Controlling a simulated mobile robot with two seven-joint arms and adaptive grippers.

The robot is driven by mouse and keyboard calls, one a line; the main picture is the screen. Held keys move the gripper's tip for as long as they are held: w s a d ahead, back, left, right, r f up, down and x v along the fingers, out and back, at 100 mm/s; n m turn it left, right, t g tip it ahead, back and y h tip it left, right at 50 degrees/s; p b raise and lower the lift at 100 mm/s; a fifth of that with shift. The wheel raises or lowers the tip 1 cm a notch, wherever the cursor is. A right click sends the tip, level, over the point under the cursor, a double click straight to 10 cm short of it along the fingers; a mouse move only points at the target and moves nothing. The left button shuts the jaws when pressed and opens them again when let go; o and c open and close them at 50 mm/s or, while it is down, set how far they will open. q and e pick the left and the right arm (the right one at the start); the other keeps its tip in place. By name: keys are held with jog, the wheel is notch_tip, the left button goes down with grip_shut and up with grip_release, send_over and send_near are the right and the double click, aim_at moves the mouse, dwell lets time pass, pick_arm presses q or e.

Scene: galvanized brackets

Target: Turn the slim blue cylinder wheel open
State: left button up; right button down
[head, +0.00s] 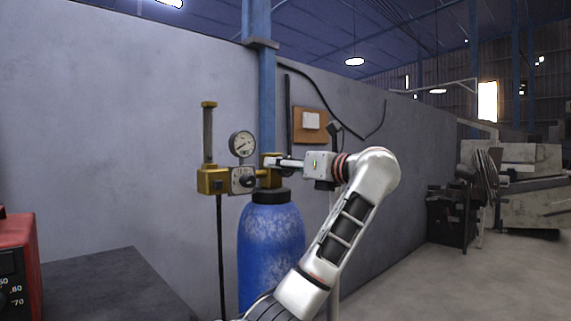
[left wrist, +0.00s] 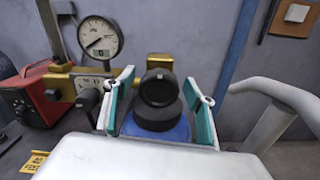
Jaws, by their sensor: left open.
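The slim blue cylinder (head: 270,245) stands upright against the wall, with a black collar and a brass valve on top. Its black round wheel (left wrist: 158,88) faces the left wrist camera. In the head view the wheel is hidden behind my gripper. My left gripper (head: 274,163) reaches in from the right at valve height. In the left wrist view my left gripper (left wrist: 160,100) is open, with one teal-padded finger on each side of the wheel. I cannot tell whether either finger touches it. My right gripper does not show.
A brass regulator (head: 213,181) with a round dial gauge (head: 242,144) sits close left of the valve. A red box (head: 17,262) stands at the far left, by a dark tabletop (head: 115,285). A blue post (head: 266,90) rises behind. Open floor lies at right.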

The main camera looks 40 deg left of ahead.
pick_arm(q)
jog(key=c, duration=1.1)
